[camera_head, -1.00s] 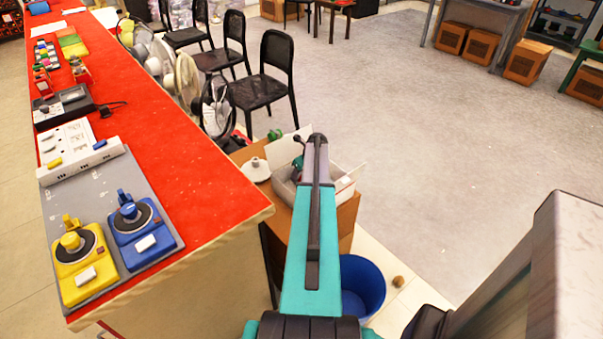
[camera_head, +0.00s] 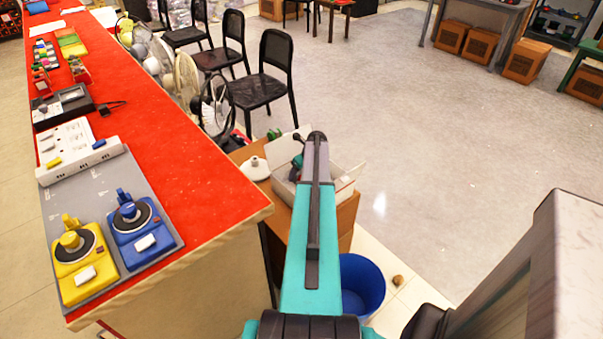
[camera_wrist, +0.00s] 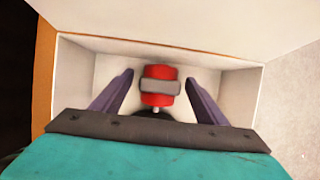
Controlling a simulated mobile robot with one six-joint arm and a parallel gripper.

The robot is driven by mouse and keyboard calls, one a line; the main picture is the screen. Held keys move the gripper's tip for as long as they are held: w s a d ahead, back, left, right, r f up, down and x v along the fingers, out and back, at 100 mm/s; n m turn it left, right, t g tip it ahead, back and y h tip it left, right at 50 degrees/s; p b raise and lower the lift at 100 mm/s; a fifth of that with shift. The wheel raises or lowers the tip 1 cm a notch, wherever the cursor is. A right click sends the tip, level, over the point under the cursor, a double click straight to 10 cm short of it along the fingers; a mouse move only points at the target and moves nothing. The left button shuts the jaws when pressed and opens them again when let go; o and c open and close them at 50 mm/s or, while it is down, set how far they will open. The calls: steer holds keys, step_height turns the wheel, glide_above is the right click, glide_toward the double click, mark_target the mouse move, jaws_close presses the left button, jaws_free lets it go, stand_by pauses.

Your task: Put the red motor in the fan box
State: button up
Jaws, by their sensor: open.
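The red motor (camera_wrist: 159,86), with a grey band around its middle and a short shaft, shows in the wrist view inside an open white box (camera_wrist: 78,84). My gripper (camera_wrist: 159,84) is open, with one dark finger on each side of the motor and a gap on both sides. The motor appears to be on the box floor, below or level with the fingertips. In the head view the white box (camera_head: 346,184) stands on a brown carton, and my arm hides most of its inside and my gripper. I cannot tell whether the motor touches the box floor.
The long red table (camera_head: 190,160) holds a yellow device (camera_head: 78,258) and a blue device (camera_head: 140,235) on a grey mat. Fans (camera_head: 216,105) and black chairs (camera_head: 262,90) stand behind it. A blue bin (camera_head: 365,280) stands near my arm.

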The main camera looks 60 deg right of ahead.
steer(key=b+v, duration=0.1)
steer(key=v, duration=1)
steer(key=shift+r, duration=0.35)
steer(key=shift+r, duration=0.1)
